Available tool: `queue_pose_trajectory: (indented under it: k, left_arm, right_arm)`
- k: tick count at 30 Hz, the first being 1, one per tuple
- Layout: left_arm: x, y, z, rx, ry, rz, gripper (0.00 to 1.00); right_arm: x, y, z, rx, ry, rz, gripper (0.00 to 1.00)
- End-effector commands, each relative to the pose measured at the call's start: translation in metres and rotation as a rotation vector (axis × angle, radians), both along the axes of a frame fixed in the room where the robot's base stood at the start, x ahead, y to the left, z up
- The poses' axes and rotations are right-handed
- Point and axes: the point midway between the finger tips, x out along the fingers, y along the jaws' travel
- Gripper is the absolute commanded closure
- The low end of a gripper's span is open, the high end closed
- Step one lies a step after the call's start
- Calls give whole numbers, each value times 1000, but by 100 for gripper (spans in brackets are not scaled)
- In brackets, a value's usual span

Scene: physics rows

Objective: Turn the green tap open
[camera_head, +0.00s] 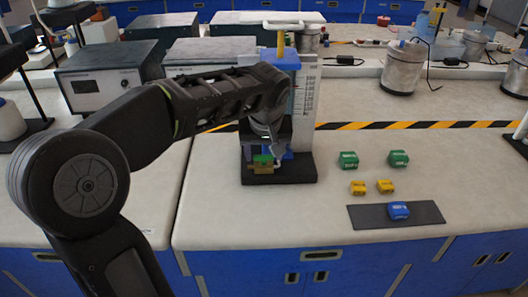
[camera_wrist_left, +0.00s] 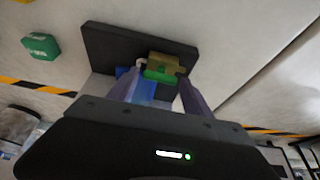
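The green tap handle (camera_head: 262,160) sits low on the front of an apparatus, just above its black base (camera_head: 282,173). In the left wrist view the green handle (camera_wrist_left: 160,75) lies in front of a brass-coloured body (camera_wrist_left: 168,61). My left gripper (camera_head: 270,143) points down at the tap from above. In the wrist view its two fingers (camera_wrist_left: 160,80) are spread, one to each side of the green handle. Contact between fingers and handle cannot be made out. Blue parts show behind the handle. My right gripper is in neither view.
Green blocks (camera_head: 348,160), yellow blocks (camera_head: 385,186) and a blue block (camera_head: 399,210) on a dark mat (camera_head: 367,216) lie to the right. A tall scale panel (camera_head: 304,110) stands behind the tap. A metal can (camera_head: 403,68) stands beyond the striped tape (camera_head: 400,125).

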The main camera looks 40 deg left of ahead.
Motion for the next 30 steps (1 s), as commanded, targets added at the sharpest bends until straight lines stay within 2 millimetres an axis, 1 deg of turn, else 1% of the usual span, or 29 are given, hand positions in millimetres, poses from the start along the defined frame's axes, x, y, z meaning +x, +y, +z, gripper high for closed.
queue_pose_trajectory:
  k: [7, 10, 14, 18, 22, 26, 30]
  left_arm:
    - [0, 0, 0, 0, 0, -1, 42]
    - [-2, -1, 5, 1, -1, 0, 42]
    - [-6, -5, 20, 1, -2, 0, 42]
    - [-12, -10, 42, 1, -3, -2, 42]
    - [-19, -15, 60, 0, -3, -1, 42]
    - [-23, -18, 70, 0, -1, 0, 42]
    - [-24, -19, 72, 0, 0, -1, 42]
  right_arm:
    - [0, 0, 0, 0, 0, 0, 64]
    - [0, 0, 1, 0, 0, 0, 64]
    - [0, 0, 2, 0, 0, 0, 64]
    - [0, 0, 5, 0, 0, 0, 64]
    - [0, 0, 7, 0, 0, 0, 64]
    - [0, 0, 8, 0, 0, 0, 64]
    - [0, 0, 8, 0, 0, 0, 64]
